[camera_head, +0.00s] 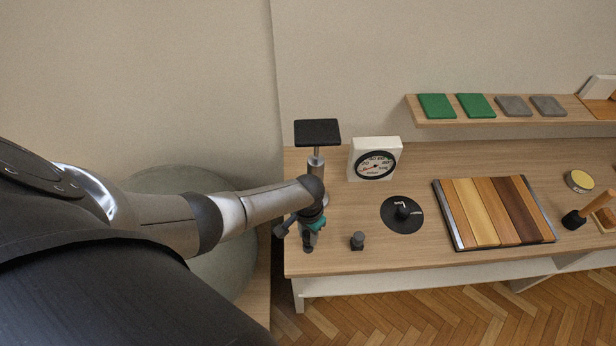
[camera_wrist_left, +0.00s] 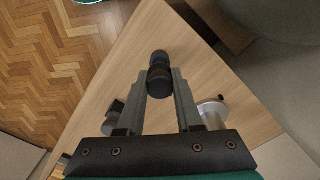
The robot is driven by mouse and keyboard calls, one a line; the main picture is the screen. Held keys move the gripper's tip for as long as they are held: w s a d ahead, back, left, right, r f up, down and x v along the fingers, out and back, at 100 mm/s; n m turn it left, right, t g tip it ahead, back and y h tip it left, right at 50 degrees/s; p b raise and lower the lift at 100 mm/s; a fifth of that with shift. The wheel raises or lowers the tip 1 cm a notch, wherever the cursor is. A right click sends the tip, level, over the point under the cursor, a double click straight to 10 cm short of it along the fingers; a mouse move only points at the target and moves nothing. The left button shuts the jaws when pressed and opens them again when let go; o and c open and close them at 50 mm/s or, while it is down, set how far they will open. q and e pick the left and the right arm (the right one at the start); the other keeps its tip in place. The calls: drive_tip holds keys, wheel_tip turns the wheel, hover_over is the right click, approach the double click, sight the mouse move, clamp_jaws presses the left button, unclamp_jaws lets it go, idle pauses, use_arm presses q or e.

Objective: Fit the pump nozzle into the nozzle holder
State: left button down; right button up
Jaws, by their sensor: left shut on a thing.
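My left gripper (camera_head: 308,243) is low over the left end of the table. In the left wrist view its two fingers are closed on a dark, rounded piece, which I take to be the pump nozzle (camera_wrist_left: 160,77). The nozzle is largely hidden by the gripper in the head view, and I cannot tell whether it touches the table. I cannot tell for sure which thing is the nozzle holder. A metal post with a black square top (camera_head: 317,132) stands just behind the gripper. A small dark knob-like piece (camera_head: 357,240) stands to its right. My right gripper is not in view.
A wall shelf (camera_head: 480,118) holds green and grey tiles. A grey-green round seat (camera_head: 180,182) is left of the table.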

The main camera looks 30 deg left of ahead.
sight(308, 240)
use_arm(q)
drive_tip(key=shift+f+b, duration=1.25)
drive_tip(key=shift+f, duration=0.25)
drive_tip(key=c, duration=0.5)
unclamp_jaws()
drive_tip(key=shift+r, duration=0.1)
drive_tip(key=shift+r+p, duration=0.4)
drive_tip(key=shift+r, duration=0.15)
wheel_tip(308, 240, up, 14)
drive_tip(key=p, duration=0.4)
